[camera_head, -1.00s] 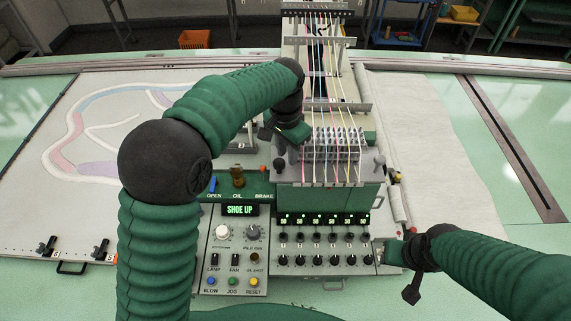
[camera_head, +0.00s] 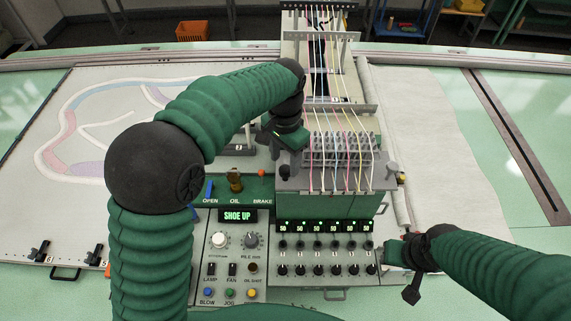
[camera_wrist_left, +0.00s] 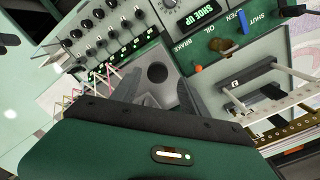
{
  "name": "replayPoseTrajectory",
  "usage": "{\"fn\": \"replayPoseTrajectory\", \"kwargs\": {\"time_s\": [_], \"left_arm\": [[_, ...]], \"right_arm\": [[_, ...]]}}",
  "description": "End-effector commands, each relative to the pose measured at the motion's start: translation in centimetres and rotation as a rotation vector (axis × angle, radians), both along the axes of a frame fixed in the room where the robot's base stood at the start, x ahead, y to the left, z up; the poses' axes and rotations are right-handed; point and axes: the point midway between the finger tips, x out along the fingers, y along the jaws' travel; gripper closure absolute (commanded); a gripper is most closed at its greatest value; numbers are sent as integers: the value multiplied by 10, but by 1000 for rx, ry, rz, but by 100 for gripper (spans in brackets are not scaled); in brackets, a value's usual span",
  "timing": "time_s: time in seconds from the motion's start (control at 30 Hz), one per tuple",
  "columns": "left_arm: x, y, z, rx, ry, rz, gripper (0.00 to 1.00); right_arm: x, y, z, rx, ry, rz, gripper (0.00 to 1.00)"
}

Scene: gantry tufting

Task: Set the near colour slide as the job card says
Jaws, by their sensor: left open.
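I cannot pick out the near colour slide for certain, and no job card can be read in these views. A pale frame with a dark slot and a small number plate (camera_head: 238,148) is left of the yarn head, partly behind my left arm. It also shows in the left wrist view (camera_wrist_left: 262,92). My left gripper (camera_head: 286,136) is open at the yarn head's left side. In the left wrist view its grey fingers (camera_wrist_left: 172,90) stand apart with nothing seen between them. My right gripper (camera_head: 400,252) is beside the control panel's right edge; its jaws are unclear.
The yarn head (camera_head: 335,180) carries several coloured strands. Below it is a row of green number displays and black knobs (camera_head: 318,269). White cloth (camera_head: 432,150) lies to the right.

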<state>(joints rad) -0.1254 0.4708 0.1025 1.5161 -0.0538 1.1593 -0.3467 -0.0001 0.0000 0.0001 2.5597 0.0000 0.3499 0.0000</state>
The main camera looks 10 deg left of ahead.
Motion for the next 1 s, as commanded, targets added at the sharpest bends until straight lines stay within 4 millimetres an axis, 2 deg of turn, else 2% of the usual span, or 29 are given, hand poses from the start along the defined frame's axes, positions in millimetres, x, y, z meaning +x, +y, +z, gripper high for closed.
{"fn": "replayPoseTrajectory", "kwargs": {"time_s": [0.1,0.2,0.3,0.43,0.63,1.0], "left_arm": [[8,0,29,-2,-3,1,48],[15,1,59,-2,5,1,48],[19,1,88,-1,10,1,48],[22,1,116,1,17,1,48],[21,1,131,2,20,0,48],[23,2,130,2,21,0,48]], "right_arm": [[0,0,-12,0,1,0,64],[-1,0,-15,0,1,0,64],[0,0,-15,0,1,0,64],[0,0,-12,0,0,0,64],[0,0,-11,0,0,0,64],[0,0,-11,0,1,0,64]]}}
